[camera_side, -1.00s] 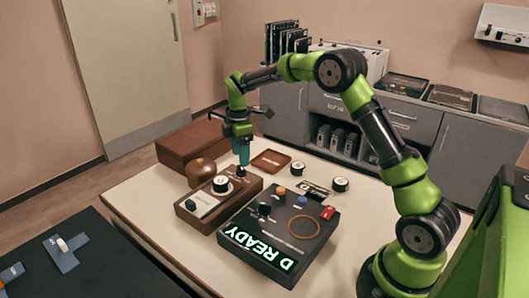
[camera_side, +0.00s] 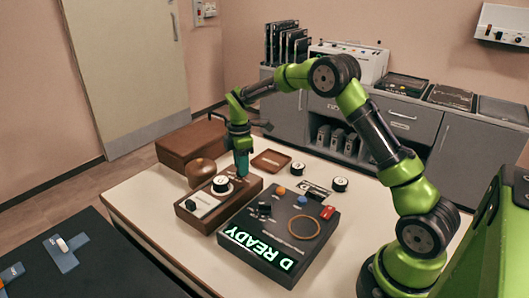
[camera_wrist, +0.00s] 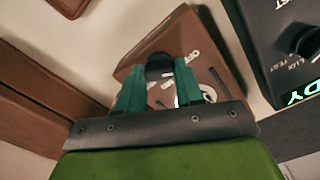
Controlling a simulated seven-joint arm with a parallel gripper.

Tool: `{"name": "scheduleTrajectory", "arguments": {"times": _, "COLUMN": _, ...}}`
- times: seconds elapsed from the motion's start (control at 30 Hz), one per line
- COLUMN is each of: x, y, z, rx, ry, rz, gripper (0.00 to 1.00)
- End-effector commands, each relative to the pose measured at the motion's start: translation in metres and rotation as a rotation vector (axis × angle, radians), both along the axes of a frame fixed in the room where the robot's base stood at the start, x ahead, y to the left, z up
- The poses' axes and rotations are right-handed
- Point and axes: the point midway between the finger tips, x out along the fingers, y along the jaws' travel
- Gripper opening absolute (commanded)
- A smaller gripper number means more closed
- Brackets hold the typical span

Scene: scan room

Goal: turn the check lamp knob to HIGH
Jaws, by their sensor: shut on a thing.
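The check lamp knob, a small black knob (camera_wrist: 158,65), stands on the top of a brown box (camera_side: 196,221). My gripper (camera_side: 241,175) points down at the box's far end. In the wrist view my gripper's teal fingers (camera_wrist: 160,82) are shut on the knob, one on each side. In the side view the fingers hide the knob, and I cannot tell which setting it points to.
A black console (camera_side: 258,263) with a lit green READY display stands close to the right of the box. A brown dome (camera_side: 200,171) and a brown case (camera_side: 187,146) lie to the left and behind. A shallow brown tray (camera_side: 271,161) and round black-and-white pieces (camera_side: 340,184) are nearby.

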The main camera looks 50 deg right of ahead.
Motion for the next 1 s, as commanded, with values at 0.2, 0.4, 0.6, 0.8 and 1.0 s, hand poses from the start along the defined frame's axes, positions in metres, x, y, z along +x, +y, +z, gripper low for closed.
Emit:
{"name": "scheduleTrajectory", "arguments": {"times": 0.2, "x": -0.0001, "y": 0.0001, "z": 0.0004, "rx": 0.000, "ry": 0.000, "rz": -0.013, "gripper": 0.06}}
{"name": "scheduleTrajectory", "arguments": {"times": 0.4, "x": -0.0002, "y": -0.0001, "z": 0.0005, "rx": -0.001, "ry": 0.000, "rz": -0.084, "gripper": 0.06}}
{"name": "scheduleTrajectory", "arguments": {"times": 0.6, "x": -0.0004, "y": -0.0001, "z": 0.0005, "rx": -0.001, "ry": 0.000, "rz": -0.228, "gripper": 0.06}}
{"name": "scheduleTrajectory", "arguments": {"times": 0.8, "x": -0.0006, "y": 0.0000, "z": 0.0006, "rx": -0.001, "ry": 0.000, "rz": -0.413, "gripper": 0.06}}
{"name": "scheduleTrajectory", "arguments": {"times": 1.0, "x": -0.0008, "y": -0.0002, "z": 0.0007, "rx": -0.001, "ry": 0.000, "rz": -0.605, "gripper": 0.06}}
